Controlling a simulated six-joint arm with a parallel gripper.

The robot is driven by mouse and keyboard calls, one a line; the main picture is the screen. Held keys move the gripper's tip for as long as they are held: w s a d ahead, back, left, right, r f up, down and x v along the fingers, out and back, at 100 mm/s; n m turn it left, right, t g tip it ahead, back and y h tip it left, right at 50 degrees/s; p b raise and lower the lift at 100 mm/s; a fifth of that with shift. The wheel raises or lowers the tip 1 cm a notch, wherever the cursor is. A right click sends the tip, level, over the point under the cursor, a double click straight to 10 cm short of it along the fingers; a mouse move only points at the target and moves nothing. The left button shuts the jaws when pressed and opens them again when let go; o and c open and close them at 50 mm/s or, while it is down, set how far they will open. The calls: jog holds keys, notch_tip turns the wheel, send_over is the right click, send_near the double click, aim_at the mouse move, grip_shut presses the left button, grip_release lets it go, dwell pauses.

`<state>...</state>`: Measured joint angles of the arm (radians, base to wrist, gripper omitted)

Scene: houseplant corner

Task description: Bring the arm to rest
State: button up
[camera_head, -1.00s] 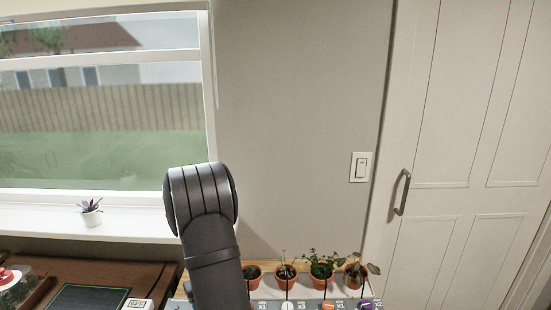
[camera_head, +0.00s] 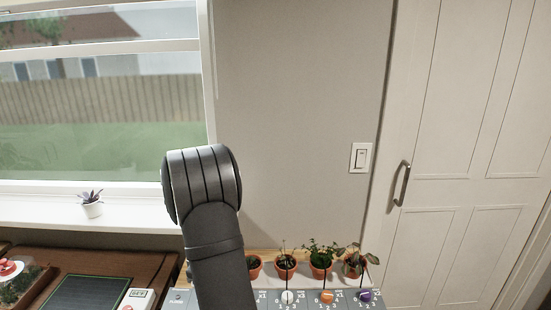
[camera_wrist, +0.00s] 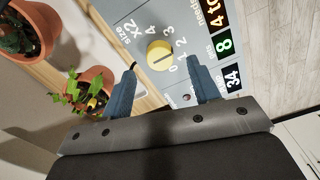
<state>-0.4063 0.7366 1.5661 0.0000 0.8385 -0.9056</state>
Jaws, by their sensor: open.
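My gripper (camera_wrist: 161,92) is in the wrist view, with its two blue-grey fingers apart and nothing between them. It hangs over a grey control panel (camera_wrist: 190,15) that has a yellow dial (camera_wrist: 159,54) and lit number displays (camera_wrist: 224,46). The dial shows just beyond the gap between the fingertips; I cannot tell the distance. In the head view my dark arm rises in front of the panel (camera_head: 345,304), and the gripper itself is not visible there.
Several potted plants (camera_head: 321,268) stand in a row behind the panel, and two show beside my left finger in the wrist view (camera_wrist: 88,92). A brown desk (camera_head: 150,268) holds a dark green-edged screen (camera_head: 88,293). A small plant (camera_head: 91,204) stands on the windowsill.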

notch_tip(320, 180, up, 6)
jog(key=shift+f, duration=0.1)
jog(key=shift+w, duration=0.1)
dwell(2.3)
